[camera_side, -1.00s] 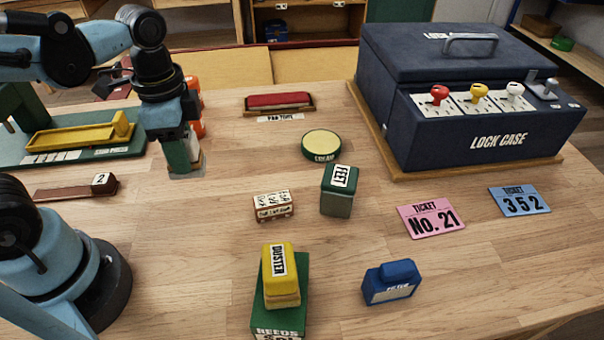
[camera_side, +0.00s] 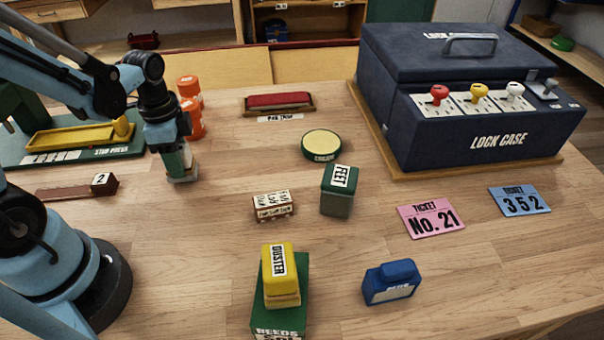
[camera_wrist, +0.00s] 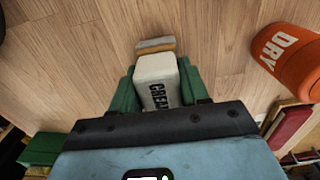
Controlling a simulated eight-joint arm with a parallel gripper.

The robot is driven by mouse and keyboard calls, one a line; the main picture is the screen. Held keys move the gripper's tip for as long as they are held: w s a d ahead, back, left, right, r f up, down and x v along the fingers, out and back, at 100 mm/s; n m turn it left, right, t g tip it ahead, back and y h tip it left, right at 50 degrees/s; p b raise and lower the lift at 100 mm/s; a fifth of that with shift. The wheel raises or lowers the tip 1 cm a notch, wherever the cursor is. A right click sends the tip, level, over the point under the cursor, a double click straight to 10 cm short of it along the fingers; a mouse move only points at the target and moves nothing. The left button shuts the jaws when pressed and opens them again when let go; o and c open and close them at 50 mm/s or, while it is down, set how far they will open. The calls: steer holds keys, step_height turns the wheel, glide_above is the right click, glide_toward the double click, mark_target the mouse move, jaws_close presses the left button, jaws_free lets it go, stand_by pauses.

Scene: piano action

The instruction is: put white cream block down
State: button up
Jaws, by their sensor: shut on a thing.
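My gripper (camera_side: 178,165) is shut on the white cream block. The wrist view shows the white block (camera_wrist: 157,80), lettered "CREA…", between two green fingers, with a tan strip at its far end. In the side view the green fingers hide most of the cream block (camera_side: 188,171); only a pale part and its lower end show. The gripper points down at the left of the bench. The block's lower end is at or just above the wood; I cannot tell if it touches.
Orange containers (camera_side: 193,120) stand just behind the gripper. The green press with a yellow bar (camera_side: 75,136) is left, and a brown piece marked 2 (camera_side: 80,189) is front left. A patterned block (camera_side: 272,206) and green FELT block (camera_side: 337,192) stand right. Bare wood lies between.

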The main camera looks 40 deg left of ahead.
steer(key=shift+f, duration=0.35)
steer(key=shift+f, duration=0.15)
steer(key=o, duration=1.1)
step_height(320, 180, up, 12)
steer(key=shift+d+r, duration=0.1)
steer(key=shift+d+n+t, duration=0.25)
steer(key=shift+n+t, duration=0.05)
steer(key=w+d+n+t, duration=0.2)
steer(key=d+n+t, duration=0.4)
steer(key=n, duration=0.2)
steer(key=shift+d+t, duration=0.2)
steer(key=shift+t, duration=0.1)
